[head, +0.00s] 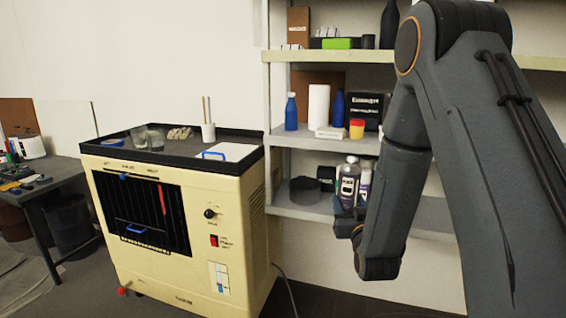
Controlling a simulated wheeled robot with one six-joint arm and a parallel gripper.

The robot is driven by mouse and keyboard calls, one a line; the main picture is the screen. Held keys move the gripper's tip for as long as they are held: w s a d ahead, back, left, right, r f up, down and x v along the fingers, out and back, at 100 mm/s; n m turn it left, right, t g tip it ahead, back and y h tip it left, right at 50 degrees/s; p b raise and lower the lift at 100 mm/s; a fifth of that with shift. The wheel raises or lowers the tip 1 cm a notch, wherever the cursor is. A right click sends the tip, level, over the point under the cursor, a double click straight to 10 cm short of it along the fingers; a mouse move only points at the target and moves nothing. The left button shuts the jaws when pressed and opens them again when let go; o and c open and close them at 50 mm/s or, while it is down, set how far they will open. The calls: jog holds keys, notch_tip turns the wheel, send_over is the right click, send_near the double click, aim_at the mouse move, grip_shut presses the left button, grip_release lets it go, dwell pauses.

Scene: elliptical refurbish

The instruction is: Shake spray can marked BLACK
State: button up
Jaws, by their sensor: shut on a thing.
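A grey spray can (348,186) with a pale top and a dark label stands upright in front of the lower shelf. The lettering on its label is too small to read surely. My gripper (345,208) is at the can's lower part and shut on it. My wrist and forearm hide part of the view to the right of the can. A second pale can (365,180) shows just behind and to the right, partly hidden.
The shelf unit (320,138) holds blue bottles, a white roll, a yellow-and-red tub (356,128) and a dark box. A dark round container (304,190) sits left of the can. A cream machine (185,220) stands left. A workbench (50,180) is at far left.

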notch_tip(320, 180, down, 5)
jog(key=shift+w+a, duration=0.1)
jog(key=shift+w, duration=0.05)
notch_tip(320, 180, up, 8)
jog(key=shift+f, duration=4.05)
jog(key=shift+r, duration=0.2)
jog(key=shift+r, duration=3.6)
jog(key=shift+f, duration=3.75)
jog(key=shift+r, duration=0.15)
